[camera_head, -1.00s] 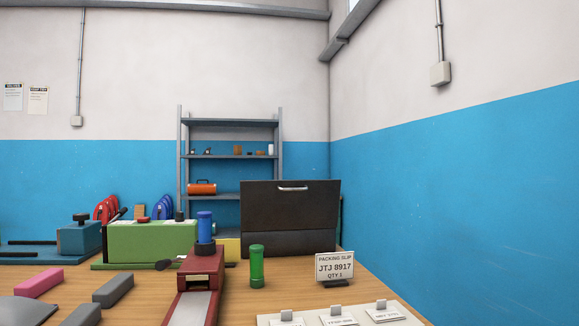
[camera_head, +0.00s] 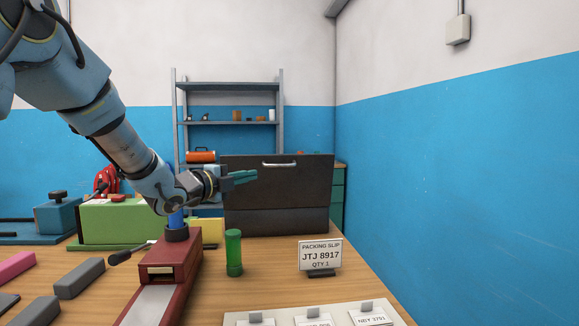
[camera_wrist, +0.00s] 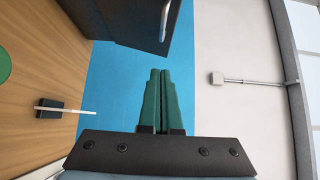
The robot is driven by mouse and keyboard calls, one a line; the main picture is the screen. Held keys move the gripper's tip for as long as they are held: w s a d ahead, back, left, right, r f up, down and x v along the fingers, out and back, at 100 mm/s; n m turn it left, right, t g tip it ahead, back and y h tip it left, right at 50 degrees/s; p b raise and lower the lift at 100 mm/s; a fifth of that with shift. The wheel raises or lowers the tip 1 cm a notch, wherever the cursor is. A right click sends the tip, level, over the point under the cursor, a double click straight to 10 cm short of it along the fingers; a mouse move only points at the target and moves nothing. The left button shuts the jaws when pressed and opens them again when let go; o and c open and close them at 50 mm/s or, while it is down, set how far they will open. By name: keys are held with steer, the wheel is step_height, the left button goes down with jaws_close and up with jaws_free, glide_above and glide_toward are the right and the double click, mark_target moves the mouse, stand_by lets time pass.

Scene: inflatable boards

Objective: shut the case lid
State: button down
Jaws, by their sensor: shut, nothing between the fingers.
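The dark case stands at the back of the wooden table, its lid (camera_head: 290,184) raised upright with a silver handle (camera_head: 279,164) near the top edge. The lower body (camera_head: 285,219) shows below the lid. My gripper (camera_head: 246,177) is shut and empty, its green fingers in front of the lid's left part, left of the handle; I cannot tell the exact gap. In the wrist view, my shut fingers (camera_wrist: 161,75) point toward the blue wall, with the lid (camera_wrist: 150,22) and its handle (camera_wrist: 164,22) above them. The case's inside is hidden.
A green cylinder (camera_head: 234,253) and a packing slip sign (camera_head: 320,255) stand before the case. A dark red device (camera_head: 168,262) and a green box (camera_head: 112,221) are to the left. Cards on a white board (camera_head: 312,317) lie in front.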

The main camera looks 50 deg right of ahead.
steer(key=p, duration=0.4)
glide_toward(284, 165)
steer(key=s+d, duration=0.3)
steer(key=d, duration=0.1)
steer(key=shift+w+d+p, duration=0.3)
steer(key=shift+w+d, duration=0.15)
steer(key=shift+w, duration=0.4)
steer(key=shift+w+d+p, duration=0.25)
steer(key=shift+w+d, duration=0.25)
steer(key=shift+w, duration=0.4)
steer(key=shift+r, duration=0.1)
